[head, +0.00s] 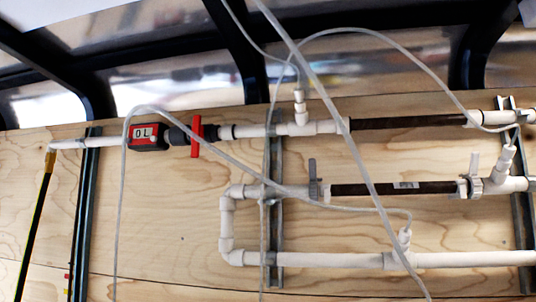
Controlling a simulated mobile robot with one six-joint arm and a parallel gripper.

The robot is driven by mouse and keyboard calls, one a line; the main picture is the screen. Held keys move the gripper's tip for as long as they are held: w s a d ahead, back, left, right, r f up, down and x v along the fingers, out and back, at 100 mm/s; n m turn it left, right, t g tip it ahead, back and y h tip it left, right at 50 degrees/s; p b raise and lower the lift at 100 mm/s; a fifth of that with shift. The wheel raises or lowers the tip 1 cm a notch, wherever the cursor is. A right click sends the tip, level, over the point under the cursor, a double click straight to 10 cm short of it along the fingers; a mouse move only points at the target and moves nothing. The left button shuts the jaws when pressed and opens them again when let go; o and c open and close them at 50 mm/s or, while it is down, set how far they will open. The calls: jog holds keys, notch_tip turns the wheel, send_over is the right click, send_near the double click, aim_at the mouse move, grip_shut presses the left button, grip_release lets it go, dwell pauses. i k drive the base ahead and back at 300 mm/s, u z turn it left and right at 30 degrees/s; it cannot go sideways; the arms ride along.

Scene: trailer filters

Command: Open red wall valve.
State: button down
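The red wall valve (197,136) sits on the upper white pipe, left of centre in the head view. Its red handle stands upright, across the line of the pipe. A black fitting (179,135) joins it on the left, beside a red and black meter (148,136) whose display reads "0 L". Clear tubing passes just below and in front of the handle's lower end. My gripper does not show in this view.
Loose clear tubes (340,130) hang across the front of the pipes. A lower white pipe loop (226,225) carries a grey valve handle (312,178). Metal struts (86,215) hold the pipes to the plywood wall (170,230). Dark frame bars cross the top.

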aim_at(197, 128)
jog(key=z, duration=0.05)
jog(key=k, duration=1)
jog(key=u, duration=1.25)
jog(key=i, duration=1.5)
jog(key=z, duration=1.4)
